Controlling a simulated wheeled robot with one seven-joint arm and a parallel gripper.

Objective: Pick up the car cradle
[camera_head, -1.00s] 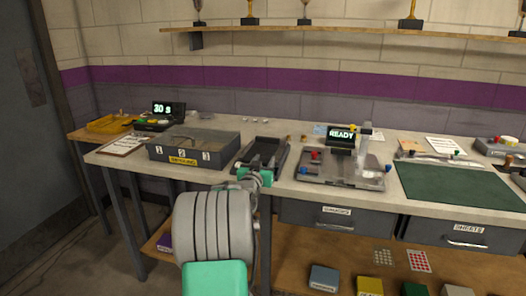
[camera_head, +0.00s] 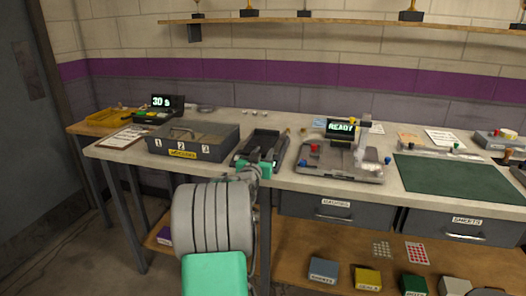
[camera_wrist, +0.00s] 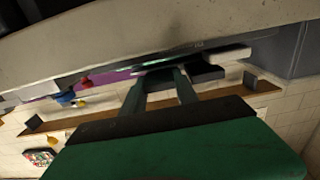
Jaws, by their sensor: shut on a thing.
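The car cradle appears to be the dark, long tray (camera_head: 264,143) on the worktop, between the grey numbered case and the READY fixture. My gripper (camera_head: 258,167), with green parts, is at the tray's near end, by the front edge of the table. It is shut on the near end of the cradle; the arm and jaws partly hide the grip. In the wrist view the two fingers (camera_wrist: 160,82) reach a dark piece (camera_wrist: 205,74) below a pale surface. I cannot tell whether the cradle is clear of the worktop.
The grey case (camera_head: 215,144) stands close on the left. The fixture with the READY display (camera_head: 340,172) stands close on the right. A green mat (camera_head: 450,180) lies further right. A timer reading 30 s (camera_head: 167,103) is at the back left. Drawers (camera_head: 335,209) are below the worktop.

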